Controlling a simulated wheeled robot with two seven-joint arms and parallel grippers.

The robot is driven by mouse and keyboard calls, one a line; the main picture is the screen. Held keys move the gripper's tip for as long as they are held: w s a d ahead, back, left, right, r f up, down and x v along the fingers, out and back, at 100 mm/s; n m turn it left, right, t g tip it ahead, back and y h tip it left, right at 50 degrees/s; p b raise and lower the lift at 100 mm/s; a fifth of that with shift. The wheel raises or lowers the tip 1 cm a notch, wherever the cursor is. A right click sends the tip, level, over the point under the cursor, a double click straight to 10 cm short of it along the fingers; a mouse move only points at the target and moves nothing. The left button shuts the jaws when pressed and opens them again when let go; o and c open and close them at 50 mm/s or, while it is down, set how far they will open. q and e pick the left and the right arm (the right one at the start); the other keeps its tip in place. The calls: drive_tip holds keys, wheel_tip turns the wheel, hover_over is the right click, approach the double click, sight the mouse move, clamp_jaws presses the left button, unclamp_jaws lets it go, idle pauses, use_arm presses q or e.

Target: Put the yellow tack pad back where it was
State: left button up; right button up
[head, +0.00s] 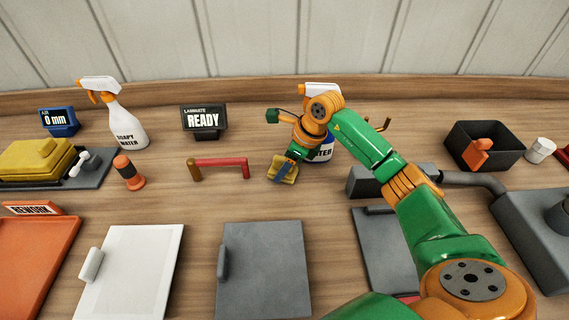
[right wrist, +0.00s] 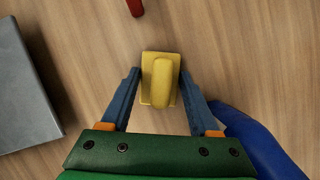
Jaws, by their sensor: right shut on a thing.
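The yellow tack pad (head: 282,170) is at the middle of the table in the head view, just right of the red and olive bar handle. In the right wrist view the pad (right wrist: 160,80), a flat plate with a raised grip, sits between the two blue fingers. My right gripper (head: 289,161) is shut on it and points down; it also shows in the right wrist view (right wrist: 162,88). I cannot tell whether the pad touches the table. My left gripper is not in view.
A blue-based spray bottle (head: 322,150) stands close behind my right gripper. The bar handle (head: 218,162) stands to its left, below the READY sign (head: 203,121). A grey panel (head: 264,270) lies in front. A black bin (head: 487,143) is at right; bare wood lies around the pad.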

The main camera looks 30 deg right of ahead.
drive_tip(key=shift+f, duration=0.2)
drive_tip(key=o, duration=1.2)
drive_tip(key=shift+r, duration=0.1)
drive_tip(key=b+v, duration=0.1)
drive_tip(key=v, duration=1.1)
drive_tip(key=shift+r, duration=0.2)
